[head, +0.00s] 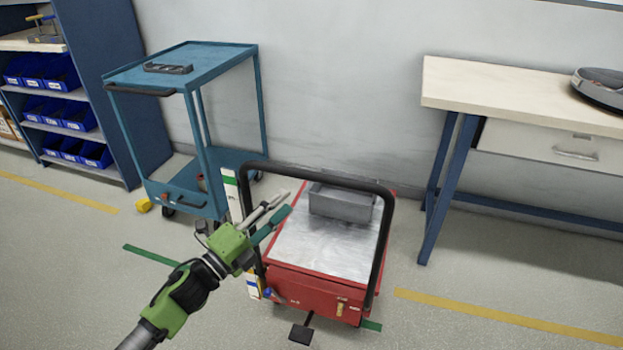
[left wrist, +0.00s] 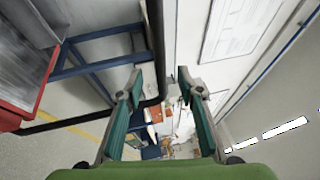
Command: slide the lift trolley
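The lift trolley (head: 330,250) is red with a bare metal top and a black hoop handle (head: 315,174) at its near end. It stands on the floor at the centre of the head view. A grey open bin (head: 340,205) sits on its top. My left gripper (head: 284,202) is green and points at the handle's left part. In the left wrist view the gripper (left wrist: 160,76) has its fingers apart, and the handle (left wrist: 155,45) shows between and behind them. I cannot tell whether they touch it. My right gripper is not in view.
A blue cart (head: 225,54) stands behind and left of the trolley. A workbench (head: 500,90) stands at right. A shelf with blue bins (head: 45,72) is at far left. Yellow (head: 480,314) and green floor lines run nearby. The floor at front right is clear.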

